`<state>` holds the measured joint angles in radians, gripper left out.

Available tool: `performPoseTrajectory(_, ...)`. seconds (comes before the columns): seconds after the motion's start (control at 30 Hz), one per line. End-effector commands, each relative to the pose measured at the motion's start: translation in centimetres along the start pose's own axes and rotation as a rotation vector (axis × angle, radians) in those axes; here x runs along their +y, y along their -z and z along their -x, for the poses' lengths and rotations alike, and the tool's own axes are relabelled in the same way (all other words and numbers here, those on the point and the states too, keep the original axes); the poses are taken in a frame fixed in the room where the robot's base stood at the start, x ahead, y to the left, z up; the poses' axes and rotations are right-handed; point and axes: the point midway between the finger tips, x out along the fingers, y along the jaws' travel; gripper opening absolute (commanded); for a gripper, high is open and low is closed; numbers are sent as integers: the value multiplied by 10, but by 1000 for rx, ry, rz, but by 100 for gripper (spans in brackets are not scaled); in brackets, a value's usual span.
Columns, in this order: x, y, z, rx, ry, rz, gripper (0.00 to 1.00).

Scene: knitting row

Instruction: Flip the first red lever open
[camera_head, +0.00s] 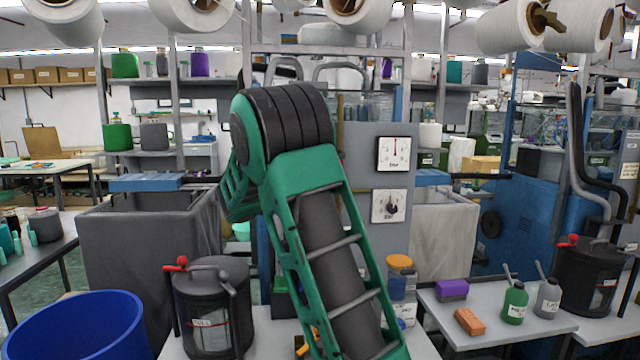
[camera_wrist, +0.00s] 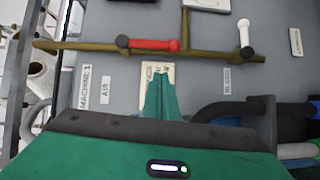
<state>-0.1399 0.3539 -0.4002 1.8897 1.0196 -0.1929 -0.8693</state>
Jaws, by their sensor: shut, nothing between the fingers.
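In the wrist view a red lever (camera_wrist: 153,44) lies in line with a brass pipe (camera_wrist: 85,46) on a grey panel. Its left end meets a dark round fitting. My gripper (camera_wrist: 161,80) points at the panel with its green fingers together and nothing between them. Its tips appear just below the red lever in the picture, over a small label; I cannot tell how far they are from the panel. A white lever (camera_wrist: 245,35) stands across the pipe to the right. In the head view my green arm hides this spot.
Tags reading "MACHINE 1" (camera_wrist: 84,87) and "AIR" (camera_wrist: 105,92) are on the panel. Dark hoses (camera_wrist: 250,112) run at right. In the head view, black canisters with red knobs stand left (camera_head: 211,305) and right (camera_head: 587,275). A blue tub (camera_head: 82,325) is front left.

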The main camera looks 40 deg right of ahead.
Motion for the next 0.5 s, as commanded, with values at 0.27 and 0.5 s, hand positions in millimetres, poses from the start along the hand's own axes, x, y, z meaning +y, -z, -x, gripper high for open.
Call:
performPoseTrajectory(0.27, -3, 1, 51, 3, 1, 2, 0)
performPoseTrajectory(0.5, -4, 0, 69, 1, 1, 0, 0)
